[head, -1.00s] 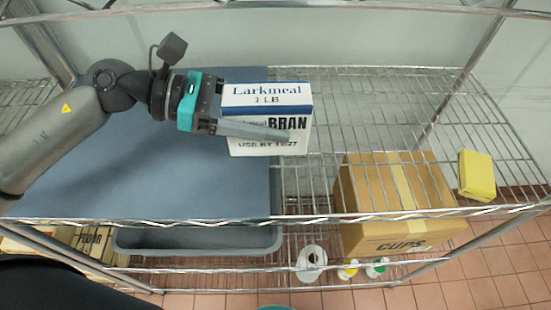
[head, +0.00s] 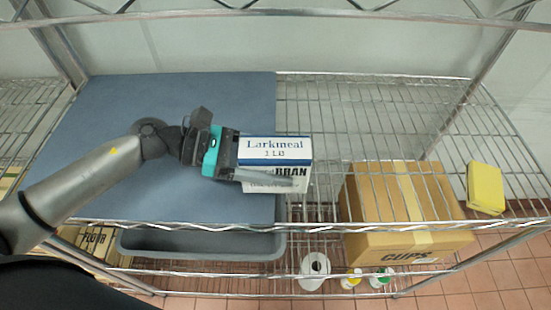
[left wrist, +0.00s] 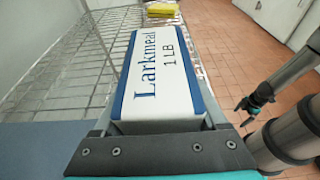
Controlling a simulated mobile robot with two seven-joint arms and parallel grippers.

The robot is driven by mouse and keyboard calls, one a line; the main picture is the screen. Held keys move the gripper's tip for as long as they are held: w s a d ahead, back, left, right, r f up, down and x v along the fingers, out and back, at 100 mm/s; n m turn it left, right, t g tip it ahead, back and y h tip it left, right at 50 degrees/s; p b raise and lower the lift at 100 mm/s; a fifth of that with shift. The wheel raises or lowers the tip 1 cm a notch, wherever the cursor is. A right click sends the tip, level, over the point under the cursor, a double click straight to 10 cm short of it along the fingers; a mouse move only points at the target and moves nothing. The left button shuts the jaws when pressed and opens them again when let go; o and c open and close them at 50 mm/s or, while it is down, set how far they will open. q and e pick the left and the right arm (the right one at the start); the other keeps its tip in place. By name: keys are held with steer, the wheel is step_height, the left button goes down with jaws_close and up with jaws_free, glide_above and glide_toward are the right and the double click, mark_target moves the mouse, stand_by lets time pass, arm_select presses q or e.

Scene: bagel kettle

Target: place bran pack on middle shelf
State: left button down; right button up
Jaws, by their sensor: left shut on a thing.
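The bran pack (head: 275,148) is a white box with blue edges, lettered "Larkmeal 1 LB" on top and "BRAN" on its front. My left gripper (head: 270,178) is shut on it from the left, one finger crossing its front. In the left wrist view the pack (left wrist: 158,75) extends forward from the jaws. The pack is over the middle wire shelf (head: 330,222), near the right edge of a blue-grey mat (head: 120,110). Whether its hidden base touches the shelf I cannot tell. My right gripper (left wrist: 246,108) shows small in the left wrist view, its jaws unclear.
A yellow block (head: 486,187) lies on the shelf's right end. Below are a cardboard "CUPS" box (head: 400,240), a grey tub (head: 200,243), a white roll (head: 314,268) and small bottles. Wire shelf right of the pack is bare. An upper shelf rail (head: 300,14) crosses above.

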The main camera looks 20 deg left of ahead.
arm_select(q)
steer(key=shift+r, duration=0.1)
steer(key=shift+f+b, duration=0.35)
steer(key=shift+b, duration=0.05)
jaws_free()
steer(key=shift+r+p, duration=0.3)
steer(key=shift+p, duration=0.1)
steer(key=v, duration=1)
steer(key=shift+s+a+b, duration=0.1)
steer(key=shift+a+b, duration=0.1)
steer(key=shift+b, duration=0.2)
steer(key=shift+v, duration=0.8)
